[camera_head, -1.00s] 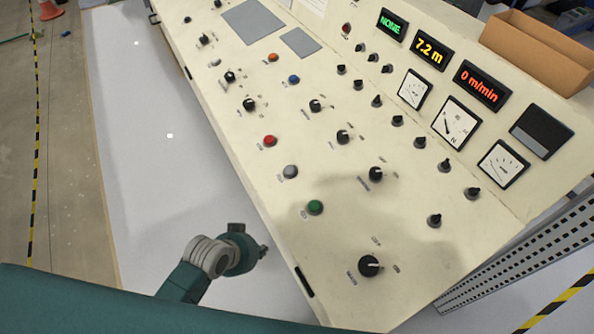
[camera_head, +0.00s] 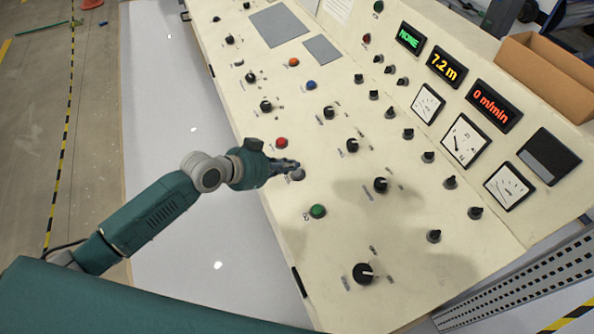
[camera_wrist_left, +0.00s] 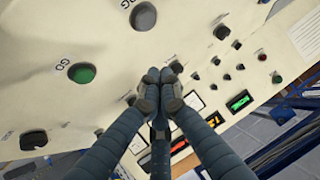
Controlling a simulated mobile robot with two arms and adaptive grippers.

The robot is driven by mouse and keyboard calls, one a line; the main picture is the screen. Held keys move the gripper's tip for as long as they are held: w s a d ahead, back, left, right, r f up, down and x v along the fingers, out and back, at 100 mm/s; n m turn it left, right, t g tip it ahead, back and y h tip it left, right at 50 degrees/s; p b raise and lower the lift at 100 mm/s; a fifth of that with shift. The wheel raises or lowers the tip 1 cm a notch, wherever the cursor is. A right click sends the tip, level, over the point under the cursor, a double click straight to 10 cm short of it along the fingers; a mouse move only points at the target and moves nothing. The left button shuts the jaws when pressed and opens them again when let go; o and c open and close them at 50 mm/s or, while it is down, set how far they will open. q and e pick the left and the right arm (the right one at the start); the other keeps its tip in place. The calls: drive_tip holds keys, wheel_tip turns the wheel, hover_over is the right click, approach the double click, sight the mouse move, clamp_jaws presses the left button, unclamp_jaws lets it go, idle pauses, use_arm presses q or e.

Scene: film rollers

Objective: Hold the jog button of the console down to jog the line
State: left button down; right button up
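The console (camera_head: 330,235) is a cream sloped panel. Its grey button (camera_head: 297,175) sits between a red and a green button; the wrist view shows it clear of my fingers (camera_wrist_left: 143,16), with a partly cut-off label that appears to end in "OG". My left gripper (camera_head: 292,165) is over the panel, overlapping the grey button's upper part in the head view. In the left wrist view its fingers (camera_wrist_left: 160,87) are closed together with nothing between them. Contact with the panel cannot be told. My right gripper is not in view.
The green button (camera_head: 317,211) is labelled GO in the wrist view. The red button (camera_head: 281,143) and black knobs (camera_head: 352,146) lie nearby. The speed display (camera_head: 491,104) reads 0 m/min. A cardboard box (camera_head: 550,70) stands on top.

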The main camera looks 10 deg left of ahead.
use_arm(q)
drive_tip(key=shift+t, duration=0.3)
drive_tip(key=w+a+r, duration=0.2)
drive_tip(key=w, duration=0.1)
drive_tip(key=shift+r, duration=0.4)
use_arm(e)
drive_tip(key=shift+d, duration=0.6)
use_arm(q)
drive_tip(key=b, duration=0.6)
hover_over(293, 175)
drive_tip(key=f, duration=0.7)
drive_tip(key=shift+s+a+f, duration=0.1)
drive_tip(key=shift+a+f, duration=0.15)
drive_tip(key=shift+d+f+b, duration=0.1)
drive_tip(key=shift+f+b, duration=0.2)
drive_tip(key=shift+f, duration=0.25)
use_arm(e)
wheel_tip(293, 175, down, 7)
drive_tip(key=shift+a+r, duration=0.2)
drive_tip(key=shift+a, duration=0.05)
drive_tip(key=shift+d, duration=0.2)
use_arm(q)
drive_tip(key=shift+f, duration=0.1)
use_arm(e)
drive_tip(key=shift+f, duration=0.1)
